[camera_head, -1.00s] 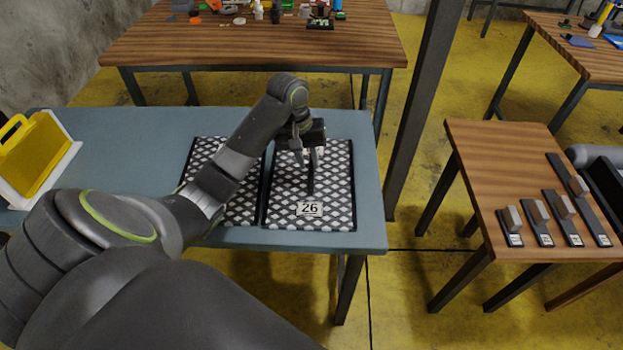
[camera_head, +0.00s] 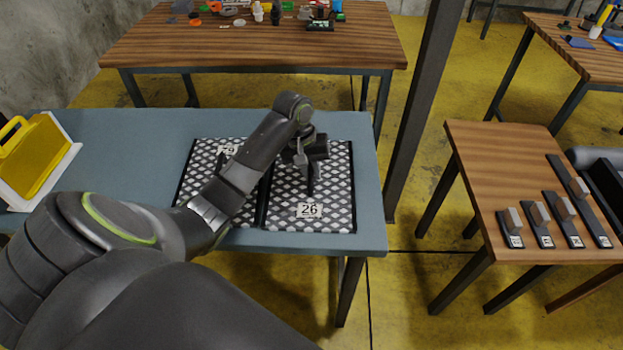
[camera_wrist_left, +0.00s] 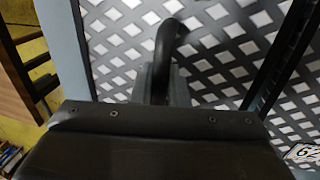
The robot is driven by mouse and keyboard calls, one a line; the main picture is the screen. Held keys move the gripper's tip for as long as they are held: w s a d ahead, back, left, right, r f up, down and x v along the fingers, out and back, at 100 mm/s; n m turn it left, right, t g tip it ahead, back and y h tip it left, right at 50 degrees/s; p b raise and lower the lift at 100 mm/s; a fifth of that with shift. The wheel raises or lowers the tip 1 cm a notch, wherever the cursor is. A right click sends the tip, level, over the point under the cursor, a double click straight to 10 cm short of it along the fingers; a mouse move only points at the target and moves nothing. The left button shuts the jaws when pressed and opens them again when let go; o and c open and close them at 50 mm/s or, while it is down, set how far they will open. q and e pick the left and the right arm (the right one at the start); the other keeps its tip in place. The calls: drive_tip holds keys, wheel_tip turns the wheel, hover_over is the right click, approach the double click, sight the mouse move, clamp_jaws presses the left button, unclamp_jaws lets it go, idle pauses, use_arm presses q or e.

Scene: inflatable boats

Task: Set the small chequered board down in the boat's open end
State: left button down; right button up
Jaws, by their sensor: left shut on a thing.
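Two chequered boards lie side by side on the blue-grey table. The right board (camera_head: 330,180), labelled 26, has a dark upright handle; the left board (camera_head: 205,165) is partly hidden by my arm. My left gripper (camera_head: 309,165) is over the right board and shut on its handle. In the left wrist view a dark curved handle (camera_wrist_left: 165,50) rises from the board (camera_wrist_left: 215,50) by the gripper. Whether the board is lifted off the table cannot be told. No boat is recognisable in view. My right gripper is not in view.
A yellow-handled item (camera_head: 32,155) on a white base stands at the table's left. A dark post (camera_head: 422,110) stands just right of the table (camera_head: 130,135). A wooden table (camera_head: 500,150) with several dark pieces is at right. A cluttered wooden table (camera_head: 250,45) is behind.

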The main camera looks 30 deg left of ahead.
sight(311, 169)
use_arm(q)
drive_tip(key=shift+w+r, duration=0.1)
drive_tip(key=shift+r, duration=0.05)
wheel_tip(311, 169, up, 9)
drive_tip(key=shift+f+p, duration=0.15)
drive_tip(key=shift+p, duration=0.85)
drive_tip(key=shift+r+p, duration=0.6)
drive_tip(key=shift+a, duration=0.1)
